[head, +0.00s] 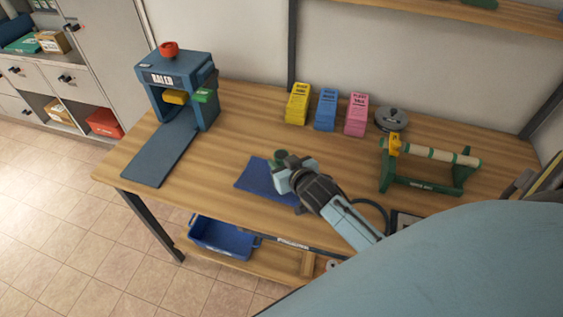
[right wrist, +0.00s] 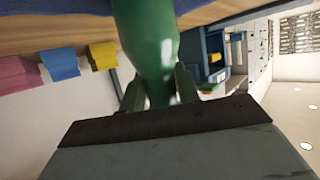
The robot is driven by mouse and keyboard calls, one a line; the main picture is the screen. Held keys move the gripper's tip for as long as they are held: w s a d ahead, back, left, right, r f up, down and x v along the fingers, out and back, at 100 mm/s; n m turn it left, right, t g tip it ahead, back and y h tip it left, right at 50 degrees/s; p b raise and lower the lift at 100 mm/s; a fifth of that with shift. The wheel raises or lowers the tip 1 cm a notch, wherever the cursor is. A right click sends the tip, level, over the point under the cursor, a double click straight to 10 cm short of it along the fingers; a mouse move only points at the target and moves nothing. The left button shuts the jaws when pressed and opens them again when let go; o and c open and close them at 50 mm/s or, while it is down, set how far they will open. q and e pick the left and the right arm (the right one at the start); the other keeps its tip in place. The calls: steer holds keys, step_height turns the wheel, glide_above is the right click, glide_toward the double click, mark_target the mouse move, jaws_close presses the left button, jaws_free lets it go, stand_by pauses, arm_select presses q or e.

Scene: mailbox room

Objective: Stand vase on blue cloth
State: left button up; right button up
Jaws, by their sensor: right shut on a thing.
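A blue cloth (head: 257,177) lies flat on the wooden table, left of the middle. My right gripper (head: 283,164) is over the right part of the cloth in the head view. It is shut on a green vase, whose top (head: 281,155) shows just past the gripper. In the right wrist view the glossy green vase (right wrist: 147,40) stands between the two fingers (right wrist: 158,88). A blue edge, likely the cloth, shows at the top of that view. The gripper hides most of the vase in the head view, so I cannot tell if its base touches the cloth. My left gripper is not in view.
A blue press-like stand (head: 183,85) with a red knob is at the table's left. Yellow (head: 298,104), blue (head: 326,109) and pink (head: 356,114) packets stand at the back, beside a grey round thing (head: 391,119). A green roll holder (head: 429,164) is at the right.

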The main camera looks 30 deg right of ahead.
steer(key=shift+f, duration=0.15)
steer(key=shift+s+a+f+b, duration=0.1)
steer(key=shift+s+f+b, duration=0.25)
steer(key=shift+f, duration=0.4)
steer(key=o, duration=0.8)
steer(key=shift+c, duration=0.2)
steer(key=o, duration=0.4)
steer(key=shift+w, duration=0.2)
steer(key=shift+c, duration=0.2)
steer(key=shift+r, duration=0.1)
steer(key=shift+r, duration=0.1)
